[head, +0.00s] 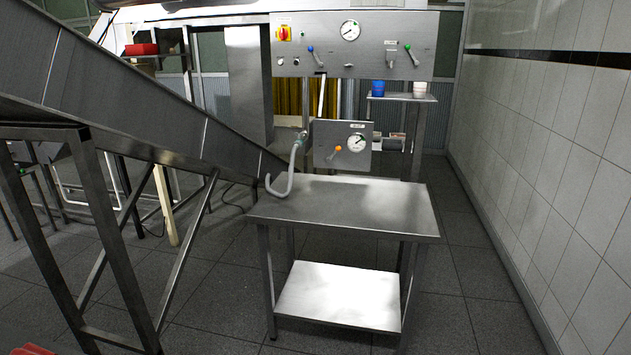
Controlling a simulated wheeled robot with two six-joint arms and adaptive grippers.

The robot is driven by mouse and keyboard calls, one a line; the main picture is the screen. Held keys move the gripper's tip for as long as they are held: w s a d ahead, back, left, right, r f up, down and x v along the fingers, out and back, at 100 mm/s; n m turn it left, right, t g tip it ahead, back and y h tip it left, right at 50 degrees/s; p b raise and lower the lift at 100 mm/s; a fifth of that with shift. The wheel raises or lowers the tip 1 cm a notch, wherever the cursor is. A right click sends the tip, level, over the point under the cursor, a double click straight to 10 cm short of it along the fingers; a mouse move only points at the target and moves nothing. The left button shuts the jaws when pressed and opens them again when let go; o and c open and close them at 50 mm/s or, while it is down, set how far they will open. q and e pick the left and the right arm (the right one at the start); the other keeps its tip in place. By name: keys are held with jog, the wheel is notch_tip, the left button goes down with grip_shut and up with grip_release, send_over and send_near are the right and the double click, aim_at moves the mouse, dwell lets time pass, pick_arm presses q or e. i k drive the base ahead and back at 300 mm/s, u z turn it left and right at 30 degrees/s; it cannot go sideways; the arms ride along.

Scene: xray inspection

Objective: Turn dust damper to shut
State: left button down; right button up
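A small steel box (341,147) with a dial gauge (357,142) hangs above the far edge of a steel table. A lever with an orange knob (337,149) is on its front. The box's label is too small to read. A larger control panel (354,45) above carries a blue-knobbed lever (310,49), a green-knobbed lever (408,47), a gauge (350,30) and a red and yellow switch (284,33). I cannot tell from the labels which lever is the dust damper. Neither of my grippers is in view.
The steel table (390,212) has a bare top and a lower shelf (340,294). A grey hose (281,187) curls over its left edge. A sloping steel chute (110,95) fills the left. A tiled wall (570,150) stands right. Open floor lies between table and wall.

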aim_at(338, 149)
jog(key=i, duration=2.25)
jog(key=u, duration=1.4)
jog(key=i, duration=0.65)
jog(key=z, duration=1.35)
